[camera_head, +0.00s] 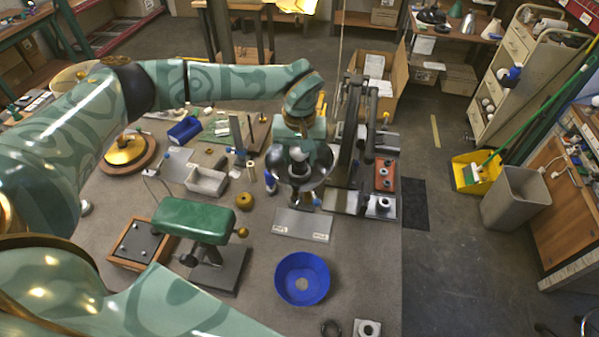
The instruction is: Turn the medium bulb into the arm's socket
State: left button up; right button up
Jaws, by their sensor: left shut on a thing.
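My left gripper (297,149) points down over the middle of the bench, above a dark round lamp shade (320,174). A pale round bulb (298,156) shows right at the gripper, and the gripper is shut on it. The fingertips and the lower end of the bulb are hard to make out. The shade hides the socket, so I cannot tell whether the bulb touches it. My right gripper is not in view.
A dark upright frame (348,130) stands close right of the gripper. In front are a labelled grey plate (302,224) and a blue bowl (302,279). A green-shaded lamp (194,219) stands to the left, near a white tray (206,181).

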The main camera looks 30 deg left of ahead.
pick_arm(q)
jog(key=shift+s+f, duration=0.1)
jog(key=shift+f, duration=0.05)
jog(key=m+p, duration=0.1)
jog(key=m, duration=0.2)
jog(key=shift+m+p, duration=0.3)
jog(key=shift+p, duration=0.05)
jog(key=m, duration=0.3)
jog(key=shift+p, duration=0.4)
jog(key=o, duration=0.7)
jog(key=shift+o, duration=0.2)
